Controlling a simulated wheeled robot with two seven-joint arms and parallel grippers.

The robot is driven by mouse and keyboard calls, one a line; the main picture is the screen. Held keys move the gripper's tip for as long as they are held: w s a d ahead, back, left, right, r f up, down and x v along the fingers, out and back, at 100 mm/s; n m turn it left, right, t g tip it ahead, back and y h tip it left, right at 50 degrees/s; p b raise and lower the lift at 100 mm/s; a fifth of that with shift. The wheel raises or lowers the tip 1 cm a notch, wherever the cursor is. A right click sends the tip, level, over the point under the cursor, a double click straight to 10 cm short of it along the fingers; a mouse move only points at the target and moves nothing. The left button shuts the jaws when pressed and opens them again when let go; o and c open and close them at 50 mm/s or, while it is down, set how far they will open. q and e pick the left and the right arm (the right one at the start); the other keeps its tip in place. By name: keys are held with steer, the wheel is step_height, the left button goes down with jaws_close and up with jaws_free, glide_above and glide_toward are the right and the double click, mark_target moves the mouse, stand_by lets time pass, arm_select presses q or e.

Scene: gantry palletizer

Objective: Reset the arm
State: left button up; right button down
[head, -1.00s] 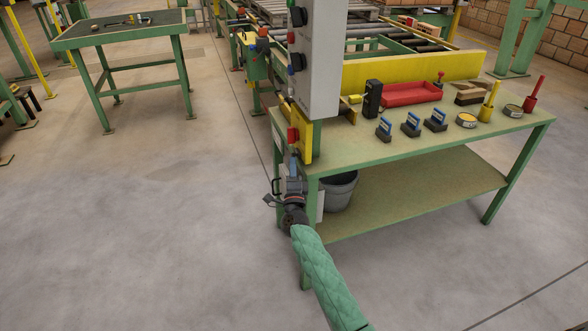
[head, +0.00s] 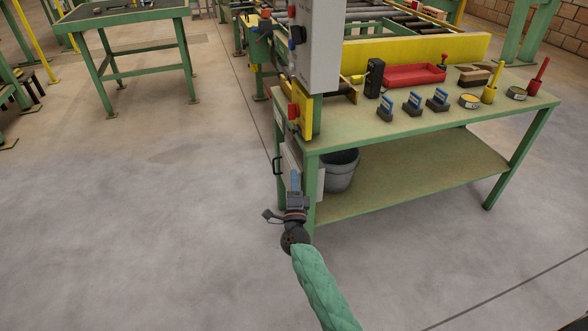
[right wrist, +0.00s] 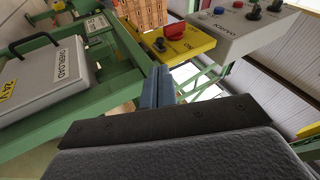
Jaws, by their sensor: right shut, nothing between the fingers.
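My right arm (head: 322,290), in a green quilted sleeve, reaches in from the bottom of the head view. My right gripper (head: 295,182) is shut and empty. In the right wrist view the closed fingers (right wrist: 158,84) stand in front of the yellow box (right wrist: 180,42), with a visible gap. A grey overload box (right wrist: 50,85) is to their left there. My left gripper is not in view.
A grey control panel (head: 316,45) stands above the yellow box. The green workbench (head: 440,120) to the right carries a red tray (head: 413,76), stamps and pots. A grey bucket (head: 341,172) is under it. The floor to the left is clear up to another green table (head: 130,15).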

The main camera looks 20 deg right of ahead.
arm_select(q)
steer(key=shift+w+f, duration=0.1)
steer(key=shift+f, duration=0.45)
arm_select(e)
steer(key=shift+s+a+f, duration=0.1)
steer(key=shift+s+f, duration=0.25)
steer(key=shift+s, duration=0.05)
